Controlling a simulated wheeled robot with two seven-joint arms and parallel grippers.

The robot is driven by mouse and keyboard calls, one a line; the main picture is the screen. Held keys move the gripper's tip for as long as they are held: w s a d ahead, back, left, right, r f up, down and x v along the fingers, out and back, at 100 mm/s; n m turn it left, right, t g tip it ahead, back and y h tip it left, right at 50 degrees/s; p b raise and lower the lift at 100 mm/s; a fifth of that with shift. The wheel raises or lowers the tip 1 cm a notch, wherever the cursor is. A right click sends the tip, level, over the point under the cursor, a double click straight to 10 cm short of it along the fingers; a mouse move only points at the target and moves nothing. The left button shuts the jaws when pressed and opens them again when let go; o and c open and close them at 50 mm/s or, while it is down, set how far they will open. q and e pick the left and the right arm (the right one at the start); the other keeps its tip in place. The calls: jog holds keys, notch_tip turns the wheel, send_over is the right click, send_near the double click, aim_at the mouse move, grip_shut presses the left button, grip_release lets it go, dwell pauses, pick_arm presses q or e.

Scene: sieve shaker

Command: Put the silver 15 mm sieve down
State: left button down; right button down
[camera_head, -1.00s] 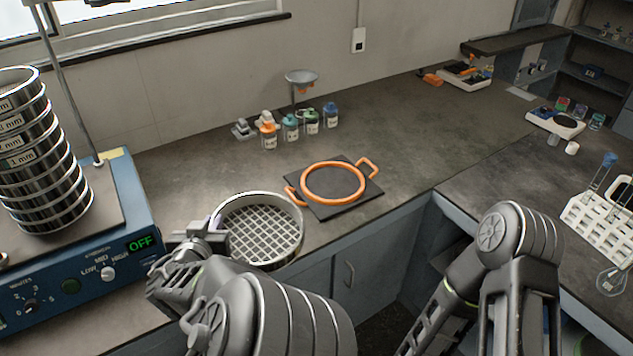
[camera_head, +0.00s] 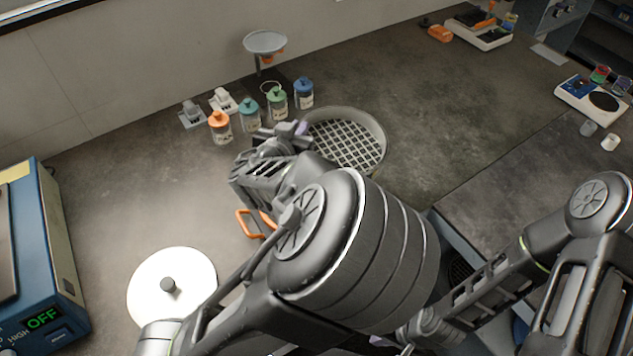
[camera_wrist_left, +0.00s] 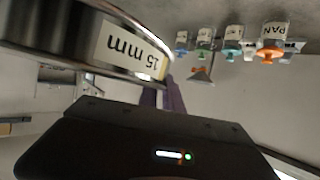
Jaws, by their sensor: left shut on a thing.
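The silver sieve (camera_head: 378,165) with a coarse square mesh is in the head view, right of the row of jars. My left gripper (camera_head: 300,130) is shut on its left rim. In the left wrist view the sieve wall (camera_wrist_left: 65,35) fills the upper left, with an upside-down label whose first digit is hard to read, then "5 mm". The purple-grey fingers (camera_wrist_left: 172,95) meet the wall beside the label. I cannot tell whether the sieve touches the counter (camera_head: 455,110). My right gripper is out of view.
Several capped jars (camera_head: 277,102) and a funnel stand (camera_head: 265,45) are close left of the sieve. A white lid (camera_head: 190,265) with a knob lies front left. An orange handle (camera_head: 250,225) shows beside my arm. A balance (camera_head: 590,100) stands right.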

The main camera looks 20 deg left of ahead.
pick_arm(q)
jog(key=shift+s+r, duration=0.15)
jog(key=shift+s, duration=0.05)
jog(key=shift+w, duration=0.1)
jog(key=shift+w, duration=0.1)
jog(key=shift+w+r+b, duration=0.55)
jog(key=shift+r, duration=0.3)
jog(key=w+a+r+m+h+b, duration=0.1)
jog(key=w+a+r+b, duration=0.2)
jog(key=a, duration=0.1)
jog(key=shift+a+r+h+b, duration=0.25)
jog(key=shift+a+h+b, duration=0.05)
jog(key=shift+h+b, duration=0.1)
jog(key=shift+f, duration=0.1)
